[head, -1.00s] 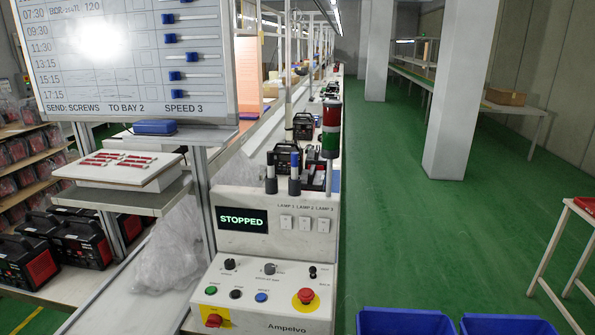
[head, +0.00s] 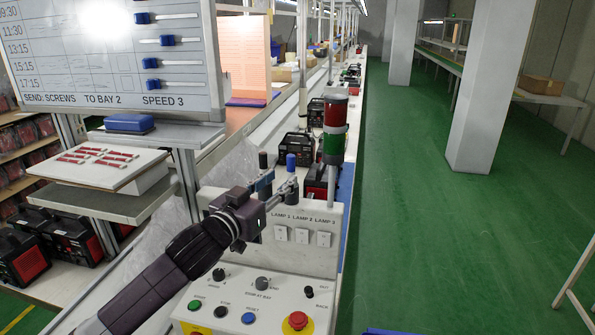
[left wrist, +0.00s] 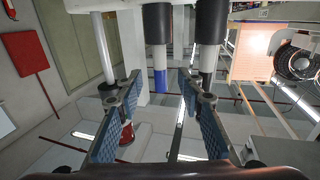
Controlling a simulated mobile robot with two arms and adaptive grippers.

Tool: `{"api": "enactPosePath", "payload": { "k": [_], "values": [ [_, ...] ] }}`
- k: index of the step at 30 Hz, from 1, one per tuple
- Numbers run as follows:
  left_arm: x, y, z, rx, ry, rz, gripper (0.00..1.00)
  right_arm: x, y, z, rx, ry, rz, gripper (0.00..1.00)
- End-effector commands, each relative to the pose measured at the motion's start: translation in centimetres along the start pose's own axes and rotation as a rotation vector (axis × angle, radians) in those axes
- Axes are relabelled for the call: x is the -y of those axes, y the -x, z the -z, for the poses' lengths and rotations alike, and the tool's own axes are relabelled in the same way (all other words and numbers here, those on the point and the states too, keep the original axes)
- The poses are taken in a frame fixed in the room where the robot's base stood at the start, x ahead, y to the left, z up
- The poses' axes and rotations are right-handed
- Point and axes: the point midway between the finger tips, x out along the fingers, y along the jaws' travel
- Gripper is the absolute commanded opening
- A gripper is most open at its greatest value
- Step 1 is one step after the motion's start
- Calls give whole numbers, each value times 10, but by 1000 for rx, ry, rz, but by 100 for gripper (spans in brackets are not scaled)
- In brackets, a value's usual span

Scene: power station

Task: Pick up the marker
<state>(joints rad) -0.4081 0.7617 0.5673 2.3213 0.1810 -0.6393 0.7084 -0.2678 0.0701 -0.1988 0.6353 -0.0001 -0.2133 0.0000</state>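Two markers stand upright in holders on top of the control box (head: 335,250). One has a dark cap (head: 263,160) and the other has a blue cap (head: 291,160). My left gripper (head: 279,186) is at the back of the box, in front of the markers, hiding their lower parts and the display. In the left wrist view, the gripper (left wrist: 158,80) is open with nothing between its fingers. The blue-capped marker (left wrist: 160,80) shows in the gap beyond the fingertips, and the dark-capped marker (left wrist: 207,60) shows partly behind the right finger. My right gripper is out of view.
A red and green lamp tower (head: 334,130) stands just right of the markers. The box's front carries buttons, knobs and a red stop button (head: 297,322). A whiteboard (head: 110,50) and a white tray (head: 100,168) are at left. Green floor at right is open.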

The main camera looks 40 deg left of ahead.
Motion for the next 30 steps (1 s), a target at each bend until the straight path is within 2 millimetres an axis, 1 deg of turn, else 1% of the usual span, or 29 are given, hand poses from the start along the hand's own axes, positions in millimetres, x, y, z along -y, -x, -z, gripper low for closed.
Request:
{"api": "enactPosePath", "payload": {
  "k": [1,4,6,8,9,11,14,15,18,20,23,26,30],
  "values": [
    [0,-6,2,-1,0,0,35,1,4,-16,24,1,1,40],
    [0,-16,2,0,-2,1,35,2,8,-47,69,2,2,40],
    [0,-22,2,1,-2,2,35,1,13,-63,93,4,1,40],
    [1,-29,3,2,-3,2,35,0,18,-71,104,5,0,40],
    [0,-35,4,1,-4,2,35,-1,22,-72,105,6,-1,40],
    [1,-44,5,2,-3,3,35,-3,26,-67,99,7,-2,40],
    [1,-57,4,1,-2,2,35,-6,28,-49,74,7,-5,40],
    [1,-61,3,2,-2,2,35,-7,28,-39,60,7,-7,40],
    [0,-68,1,4,-3,1,35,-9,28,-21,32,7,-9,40],
    [0,-69,0,4,-3,1,35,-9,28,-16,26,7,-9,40],
    [0,-69,0,4,-3,1,35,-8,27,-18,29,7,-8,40],
    [0,-69,0,4,-3,1,35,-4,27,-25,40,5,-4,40],
    [0,-69,0,4,-3,1,19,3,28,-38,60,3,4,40]
  ]
}}
